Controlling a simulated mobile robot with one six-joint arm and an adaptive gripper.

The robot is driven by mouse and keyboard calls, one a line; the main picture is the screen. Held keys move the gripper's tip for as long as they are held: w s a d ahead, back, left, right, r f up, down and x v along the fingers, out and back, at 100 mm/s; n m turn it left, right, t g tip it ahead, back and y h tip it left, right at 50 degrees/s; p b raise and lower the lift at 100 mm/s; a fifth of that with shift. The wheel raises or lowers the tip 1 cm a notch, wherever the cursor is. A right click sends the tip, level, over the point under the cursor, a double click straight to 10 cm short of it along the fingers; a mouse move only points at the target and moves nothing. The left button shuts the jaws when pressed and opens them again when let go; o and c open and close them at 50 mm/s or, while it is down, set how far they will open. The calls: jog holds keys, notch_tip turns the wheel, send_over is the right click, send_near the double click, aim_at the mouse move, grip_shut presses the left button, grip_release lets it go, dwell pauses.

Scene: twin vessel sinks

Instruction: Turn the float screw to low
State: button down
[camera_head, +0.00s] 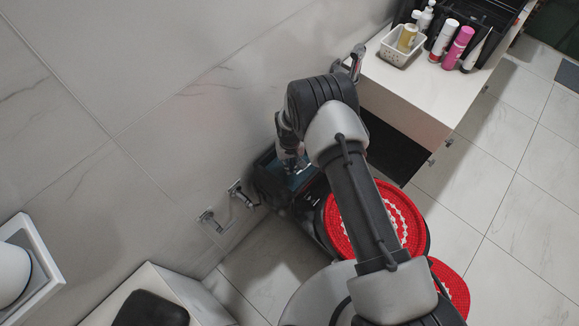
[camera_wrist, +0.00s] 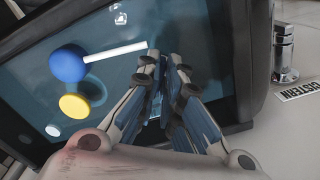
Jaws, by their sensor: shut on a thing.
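An open dark tank (camera_wrist: 215,55) with water inside fills much of the wrist view; it also shows in the head view (camera_head: 268,187) against the wall, under my arm. Inside are a blue ball float (camera_wrist: 69,63) and a white rod (camera_wrist: 115,52) running from it toward my fingertips. A yellow round part (camera_wrist: 75,105) lies beside the float. My gripper (camera_wrist: 165,72) points down into the tank at the rod's far end, its fingers close together. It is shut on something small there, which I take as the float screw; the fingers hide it.
In the head view, wall pipes and valves (camera_head: 240,193) are left of the tank. A red round mat (camera_head: 408,220) is at its right. A white counter (camera_head: 400,95) carries a basket (camera_head: 401,49) and several bottles. A label plate (camera_wrist: 301,88) is beside the tank.

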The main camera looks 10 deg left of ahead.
jog(key=n+b, duration=0.1)
jog(key=n, duration=0.5)
jog(key=shift+w+d, duration=0.1)
jog(key=n, duration=0.6)
jog(key=shift+w+n, duration=0.1)
jog(key=shift+n, duration=0.3)
jog(key=n, duration=0.6)
jog(key=shift+w, duration=0.1)
jog(key=n, duration=0.5)
jog(key=shift+n, duration=0.4)
jog(key=c, duration=1.8)
grip_release()
jog(key=shift+o, duration=0.2)
notch_tip(320, 180, up, 12)
